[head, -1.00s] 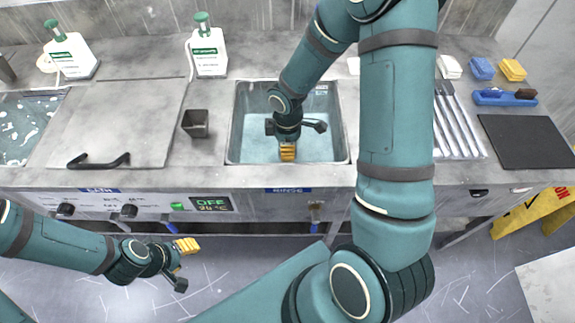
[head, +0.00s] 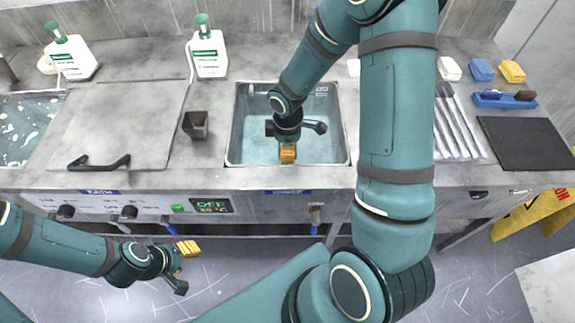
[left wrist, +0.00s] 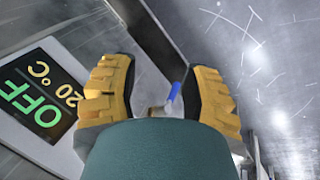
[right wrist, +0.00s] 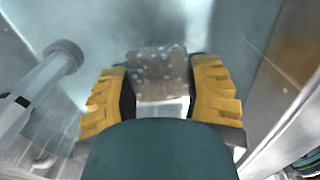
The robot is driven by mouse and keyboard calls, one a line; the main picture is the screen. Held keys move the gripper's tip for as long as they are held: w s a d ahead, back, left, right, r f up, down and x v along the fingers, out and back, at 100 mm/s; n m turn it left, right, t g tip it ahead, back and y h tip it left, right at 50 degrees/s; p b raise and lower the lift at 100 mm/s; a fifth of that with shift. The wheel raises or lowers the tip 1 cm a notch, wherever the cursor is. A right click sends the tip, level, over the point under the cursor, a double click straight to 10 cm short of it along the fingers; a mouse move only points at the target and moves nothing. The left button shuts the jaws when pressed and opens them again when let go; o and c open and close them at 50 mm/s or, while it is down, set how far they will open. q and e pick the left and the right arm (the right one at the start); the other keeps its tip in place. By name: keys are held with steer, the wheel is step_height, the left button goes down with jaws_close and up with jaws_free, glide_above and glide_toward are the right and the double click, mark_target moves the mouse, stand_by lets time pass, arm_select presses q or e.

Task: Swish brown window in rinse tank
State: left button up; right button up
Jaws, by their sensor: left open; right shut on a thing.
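The rinse tank (head: 235,130) is a steel basin of pale blue water set in the counter, above a blue RINSE label. My right gripper (head: 288,153) reaches down into it near its front wall. In the right wrist view, its yellow fingers (right wrist: 163,97) are shut on the brown window (right wrist: 158,68), a small squarish brown piece with pale specks. The window stands out past the fingertips; in the head view I cannot make it out. My left gripper (head: 187,247) is open and empty, low in front of the counter's control panel.
A small dark cup (head: 195,124) stands left of the tank. A closed lid with a black handle (head: 98,162) lies further left. Metal rails (head: 460,125), a dark mat (head: 527,143) and coloured blocks (head: 482,69) are to the right. Two white bottles (head: 208,55) stand behind.

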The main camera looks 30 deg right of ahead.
step_height(320, 180, up, 3)
steer(key=shift+f+p, duration=0.1)
steer(key=shift+p, duration=0.75)
step_height(320, 180, up, 2)
steer(key=shift+r+p, duration=0.1)
steer(key=shift+p, duration=0.8)
step_height(320, 180, up, 5)
steer(key=p, duration=0.4)
